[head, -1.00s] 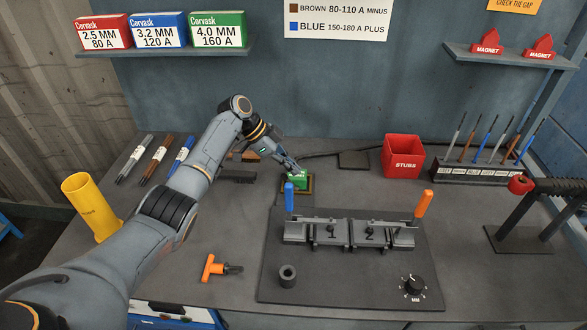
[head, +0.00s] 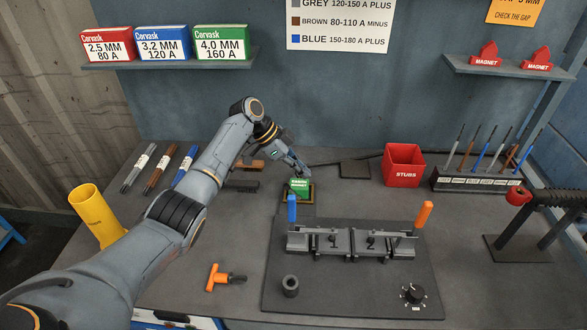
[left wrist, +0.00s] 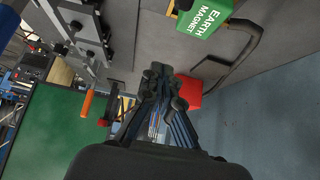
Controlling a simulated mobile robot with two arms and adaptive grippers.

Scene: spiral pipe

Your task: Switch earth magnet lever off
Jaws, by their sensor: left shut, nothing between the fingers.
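The green earth magnet (head: 299,187) sits on a small brown-edged plate at the back middle of the bench. It also shows in the left wrist view (left wrist: 208,16), where its white "EARTH MAGNET" lettering can be read. My left gripper (head: 302,172) is shut and empty, just above and behind the magnet in the head view. In the left wrist view its closed fingers (left wrist: 158,75) point up the picture, below and left of the magnet. Whether they touch it cannot be told. My right gripper is not in view.
A red stubs bin (head: 403,166) is to the right. A dark cable runs behind the magnet. An orange-handled tool (head: 218,276) lies front left.

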